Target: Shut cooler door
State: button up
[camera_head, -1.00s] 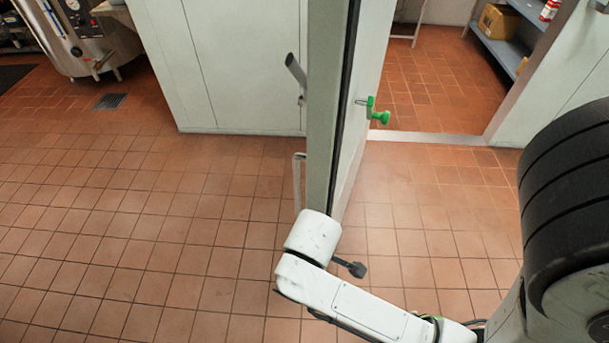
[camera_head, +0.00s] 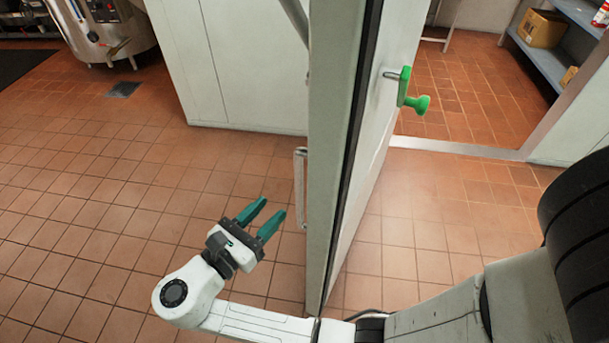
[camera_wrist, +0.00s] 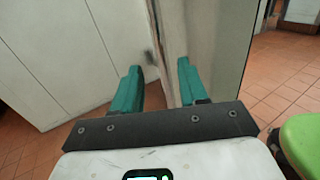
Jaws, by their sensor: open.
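The cooler door (camera_head: 335,130) is a pale, thick panel with a dark gasket along its edge. It stands open, seen nearly edge-on in the head view. Its inner face carries a green knob (camera_head: 419,103); its outer face has a metal pull handle (camera_head: 300,187). My gripper (camera_head: 265,217) is open and empty on the outer side, left of the pull handle and apart from it. In the wrist view, the door (camera_wrist: 205,45) rises ahead, partly behind the right green finger. A green rounded shape (camera_wrist: 302,140) sits at the lower right there.
The cooler doorway (camera_head: 455,147) opens onto a tiled room with a blue-grey shelf (camera_head: 545,62) and a cardboard box (camera_head: 541,28). A white wall panel (camera_head: 235,65) stands behind the door. A steel kettle (camera_head: 108,35) is at the far left. The tiled floor at left is clear.

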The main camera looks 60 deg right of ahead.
aim_at(296, 184)
jog(key=d, duration=0.3)
jog(key=s+d, duration=0.1)
jog(key=d, duration=0.6)
jog(key=shift+s+d, duration=0.3)
jog(key=shift+d, duration=0.05)
grip_shut()
